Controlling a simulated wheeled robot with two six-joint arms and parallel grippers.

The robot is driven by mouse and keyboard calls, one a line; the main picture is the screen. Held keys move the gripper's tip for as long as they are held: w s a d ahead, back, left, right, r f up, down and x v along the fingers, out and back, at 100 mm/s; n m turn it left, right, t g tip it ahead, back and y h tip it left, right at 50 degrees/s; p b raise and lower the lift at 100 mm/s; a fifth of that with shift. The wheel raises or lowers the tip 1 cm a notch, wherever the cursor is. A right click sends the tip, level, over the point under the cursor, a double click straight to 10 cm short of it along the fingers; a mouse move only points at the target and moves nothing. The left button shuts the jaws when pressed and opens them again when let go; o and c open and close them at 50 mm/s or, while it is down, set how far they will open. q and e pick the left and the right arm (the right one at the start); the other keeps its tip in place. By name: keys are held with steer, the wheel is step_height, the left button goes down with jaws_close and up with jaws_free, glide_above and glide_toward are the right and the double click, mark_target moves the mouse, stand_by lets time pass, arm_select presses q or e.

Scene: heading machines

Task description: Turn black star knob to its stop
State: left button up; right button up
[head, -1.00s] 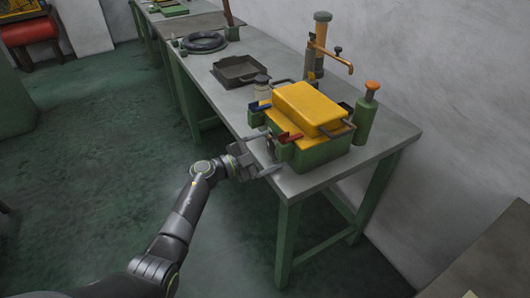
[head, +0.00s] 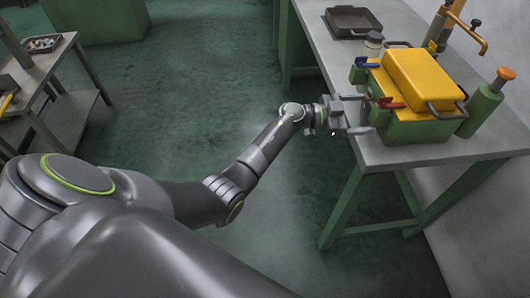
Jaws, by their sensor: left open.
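I cannot make out a black star knob in this view. A green box with a yellow lid (head: 418,82) stands on the grey workbench (head: 335,55), with a red lever (head: 390,103) and a dark blue lever (head: 366,63) on its left side. My left gripper (head: 367,114) is open at the bench's front edge, its fingers pointing right towards the box's near left side, close to the red lever. Nothing shows between the fingers. Whether they touch the box cannot be told. My right gripper is out of view.
A green bottle with an orange top (head: 486,103) stands right of the box. A small jar (head: 373,45) and a dark tray (head: 353,21) stand behind it. A brass tap (head: 466,30) is at the back. A side table (head: 58,66) stands far left. Open green floor lies between.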

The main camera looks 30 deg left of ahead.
arm_select(q)
steer(key=shift+f+n, duration=0.1)
steer(key=shift+n, duration=0.4)
steer(key=v, duration=1.7)
steer(key=s+a+f+n+t+y, duration=0.1)
steer(key=a+f+n+y, duration=0.3)
steer(key=f, duration=0.4)
steer(key=s+a+f+n+t+y, duration=0.1)
steer(key=a+f+n+t+y, duration=0.3)
steer(key=f, duration=0.5)
steer(key=shift+s+a+f, duration=0.2)
steer(key=shift+s+a, duration=0.1)
steer(key=shift+a, duration=0.1)
